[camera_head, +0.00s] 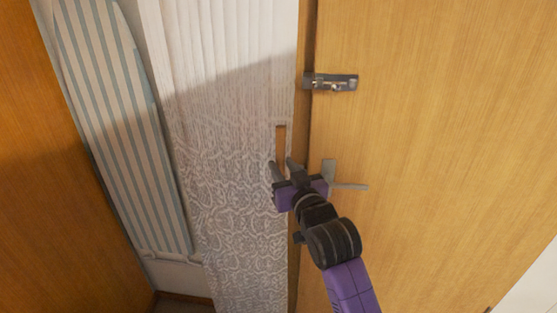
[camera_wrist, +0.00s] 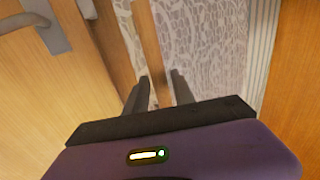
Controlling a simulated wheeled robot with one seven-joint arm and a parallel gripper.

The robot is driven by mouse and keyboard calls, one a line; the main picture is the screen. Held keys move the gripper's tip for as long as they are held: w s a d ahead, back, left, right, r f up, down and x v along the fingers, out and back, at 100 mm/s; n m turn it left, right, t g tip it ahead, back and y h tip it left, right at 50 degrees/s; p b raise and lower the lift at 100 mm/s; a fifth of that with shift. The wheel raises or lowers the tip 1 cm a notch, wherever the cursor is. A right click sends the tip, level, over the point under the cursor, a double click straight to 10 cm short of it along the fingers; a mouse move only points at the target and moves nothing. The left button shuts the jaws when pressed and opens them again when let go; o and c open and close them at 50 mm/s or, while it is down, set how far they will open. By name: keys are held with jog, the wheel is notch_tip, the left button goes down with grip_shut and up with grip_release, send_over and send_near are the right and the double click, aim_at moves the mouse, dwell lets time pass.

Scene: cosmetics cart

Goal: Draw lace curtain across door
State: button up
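The white lace curtain (camera_head: 235,215) hangs gathered beside the left edge of the wooden door (camera_head: 440,120); its lace pattern also shows in the wrist view (camera_wrist: 215,45). A narrow wooden strip (camera_head: 281,138) stands at the curtain's right edge, and it shows in the wrist view (camera_wrist: 152,45). My gripper (camera_head: 281,164) is at the lower end of this strip, just left of the door edge. Its two fingers are spread, with the strip between them and a gap visible beside it. Whether the fingertips touch the curtain is unclear.
A metal latch (camera_head: 332,82) sits high on the door edge, and a lever handle (camera_head: 345,184) is just right of my gripper. A striped ironing board (camera_head: 108,105) leans at the left, next to a wooden panel (camera_head: 40,190).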

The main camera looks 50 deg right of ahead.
jog(key=shift+x, duration=1.3)
jog(key=shift+d, duration=0.1)
grip_shut()
dwell(0.4)
